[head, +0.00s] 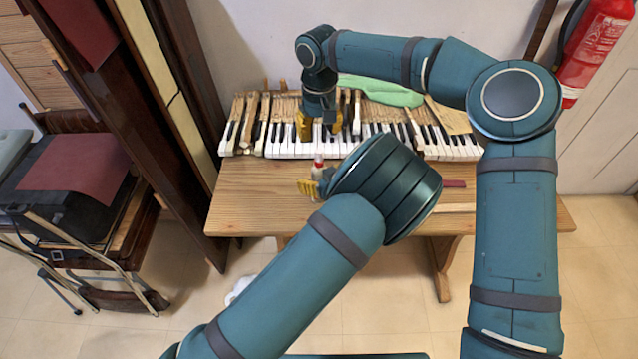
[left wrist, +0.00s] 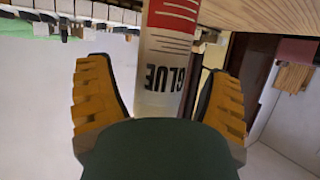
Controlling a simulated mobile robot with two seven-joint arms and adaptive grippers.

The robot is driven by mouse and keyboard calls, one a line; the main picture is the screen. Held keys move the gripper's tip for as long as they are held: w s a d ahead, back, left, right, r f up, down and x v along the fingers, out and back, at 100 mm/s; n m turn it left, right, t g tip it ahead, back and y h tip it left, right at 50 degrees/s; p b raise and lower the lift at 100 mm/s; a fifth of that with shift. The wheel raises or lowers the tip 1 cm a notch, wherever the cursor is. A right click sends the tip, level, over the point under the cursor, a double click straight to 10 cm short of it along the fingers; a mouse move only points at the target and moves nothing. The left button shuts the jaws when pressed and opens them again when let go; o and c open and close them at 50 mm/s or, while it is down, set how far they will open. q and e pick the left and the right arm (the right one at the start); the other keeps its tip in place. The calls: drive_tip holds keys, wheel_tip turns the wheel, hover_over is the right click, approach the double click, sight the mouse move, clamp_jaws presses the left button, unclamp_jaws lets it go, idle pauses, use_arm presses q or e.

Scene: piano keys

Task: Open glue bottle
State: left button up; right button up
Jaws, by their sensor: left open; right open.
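The glue bottle (head: 317,168) stands on the wooden table in front of the piano keys, a small white bottle with a red top. In the left wrist view the white and red bottle (left wrist: 163,62), its GLUE lettering inverted, is between the two yellow fingers, with gaps on both sides. My left gripper (head: 312,186) is open around the bottle's near side; its own wrist partly hides it in the head view. My right gripper (head: 320,127) is open and points down over the piano keys, behind the bottle, holding nothing visible.
The wooden table (head: 250,200) has a bare left front area. Piano keys (head: 285,143) line its back, with loose keys and a green piece (head: 375,90) behind. A dark red strip (head: 454,184) lies at right. A fire extinguisher (head: 597,40) hangs on the wall.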

sight(319, 151)
use_arm(q)
clamp_jaws()
use_arm(e)
drive_tip(key=shift+c, duration=1)
drive_tip(key=m, duration=0.4)
drive_tip(key=shift+s+a, duration=0.1)
drive_tip(key=m, duration=0.4)
drive_tip(key=shift+f, duration=0.1)
drive_tip(key=m, duration=0.5)
drive_tip(key=shift+m, duration=0.3)
drive_tip(key=m, duration=0.4)
drive_tip(key=shift+f+m, duration=0.3)
drive_tip(key=shift+f, duration=3.6)
